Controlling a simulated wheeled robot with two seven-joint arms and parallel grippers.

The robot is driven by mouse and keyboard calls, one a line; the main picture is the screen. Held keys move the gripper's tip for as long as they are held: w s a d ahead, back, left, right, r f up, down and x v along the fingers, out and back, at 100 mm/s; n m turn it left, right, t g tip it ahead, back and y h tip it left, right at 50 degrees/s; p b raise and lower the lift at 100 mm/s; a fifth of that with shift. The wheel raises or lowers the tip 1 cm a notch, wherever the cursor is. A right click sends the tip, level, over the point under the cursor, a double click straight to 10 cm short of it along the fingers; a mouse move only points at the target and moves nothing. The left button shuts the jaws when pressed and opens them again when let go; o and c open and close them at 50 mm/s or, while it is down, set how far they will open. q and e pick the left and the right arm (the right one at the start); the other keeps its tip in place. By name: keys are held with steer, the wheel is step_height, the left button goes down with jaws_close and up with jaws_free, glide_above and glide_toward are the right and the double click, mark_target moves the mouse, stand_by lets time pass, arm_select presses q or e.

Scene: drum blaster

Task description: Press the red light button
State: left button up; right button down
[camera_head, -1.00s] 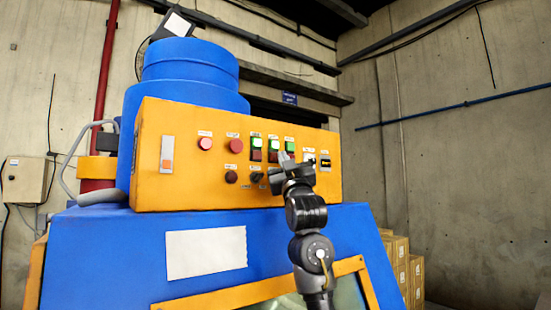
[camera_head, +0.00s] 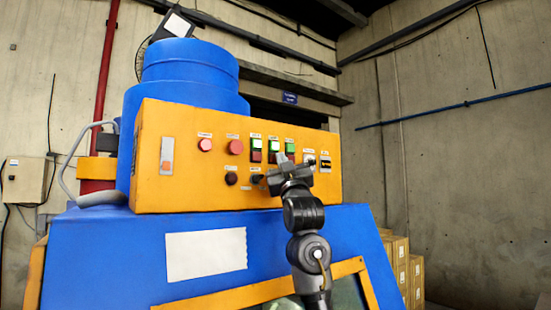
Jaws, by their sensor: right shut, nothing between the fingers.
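The orange control panel (camera_head: 190,192) on the blue machine carries two round red buttons, a left one (camera_head: 205,145) and a right one (camera_head: 235,147). Right of them are rectangular green-over-red switches, a left one (camera_head: 256,149), a middle one (camera_head: 273,149) and a right one (camera_head: 290,147). I cannot tell which red one the task means. My right gripper (camera_head: 281,159) is shut and empty, in front of the panel. Its fingertips point at the panel just below the middle and right switches and overlap their lower edges. Whether they touch cannot be told. My left gripper is not in view.
Dark round knobs sit in the lower row, one at the left (camera_head: 231,178) and one beside my gripper. An orange-red rocker switch (camera_head: 167,165) is at the panel's left. A grey bent handle (camera_head: 70,175) sticks out left. Stacked boxes (camera_head: 402,262) stand at right.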

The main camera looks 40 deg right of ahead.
steer(key=shift+w+p, duration=0.3)
steer(key=shift+w, duration=0.2)
stand_by(0.8)
steer(key=shift+s+f, duration=0.1)
steer(key=shift+s, duration=0.05)
steer(key=shift+s+b, duration=0.5)
steer(key=shift+s, duration=0.15)
steer(key=shift+s+a+b, duration=0.1)
steer(key=shift+s+b, duration=1.05)
steer(key=shift+s, duration=1.35)
